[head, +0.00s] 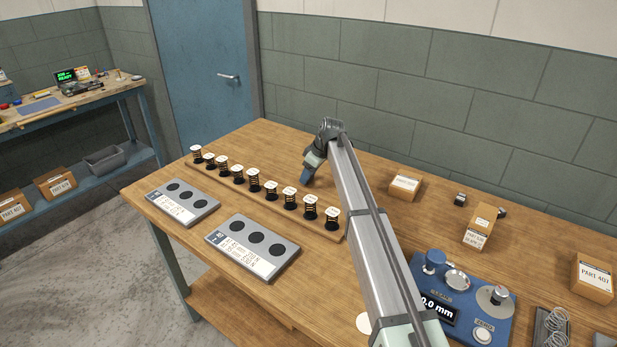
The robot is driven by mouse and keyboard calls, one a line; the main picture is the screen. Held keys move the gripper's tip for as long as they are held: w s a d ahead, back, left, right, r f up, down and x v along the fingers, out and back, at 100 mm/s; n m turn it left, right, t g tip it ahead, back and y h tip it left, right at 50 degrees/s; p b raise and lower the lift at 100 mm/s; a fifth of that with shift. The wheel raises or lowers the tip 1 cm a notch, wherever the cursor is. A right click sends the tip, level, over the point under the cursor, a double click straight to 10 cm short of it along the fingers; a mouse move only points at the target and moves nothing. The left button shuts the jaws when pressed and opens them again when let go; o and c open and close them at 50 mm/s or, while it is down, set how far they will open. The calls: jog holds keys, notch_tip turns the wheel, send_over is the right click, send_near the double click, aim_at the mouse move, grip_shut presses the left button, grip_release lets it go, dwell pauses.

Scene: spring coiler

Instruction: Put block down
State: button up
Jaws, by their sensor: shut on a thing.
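My gripper (310,172) is low over the back of the wooden bench, just behind the rack of springs. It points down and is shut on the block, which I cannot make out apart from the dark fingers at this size. My own arm reaches across the middle of the view, from the bottom right up to the gripper. I cannot tell whether the block touches the bench.
A wooden rack (323,232) holds a row of several white-capped springs. Two grey trays (284,266) (205,212) with dark round recesses lie in front. A blue gauge (463,340) and small cartons (404,187) (481,226) are right of the arm. Bare bench lies behind the rack.

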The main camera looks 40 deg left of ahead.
notch_tip(320, 180, up, 9)
jog(key=w+d+m+t, duration=0.1)
jog(key=w+d+m, duration=0.1)
jog(key=w+d, duration=0.75)
jog(key=w+d+r+m, duration=0.1)
jog(key=w+d, duration=0.4)
jog(key=d, duration=0.9)
jog(key=w+d+m+t, duration=0.1)
jog(key=w+d+m, duration=0.1)
jog(key=w+d, duration=0.8)
jog(key=m+t+h, duration=0.1)
jog(key=m+t, duration=0.1)
jog(key=m, duration=0.3)
send_over(533, 228)
jog(key=s+d, duration=0.1)
jog(key=shift+f, duration=0.65)
notch_tip(533, 228, down, 9)
jog(key=shift+s, duration=0.15)
jog(key=shift+f, duration=0.15)
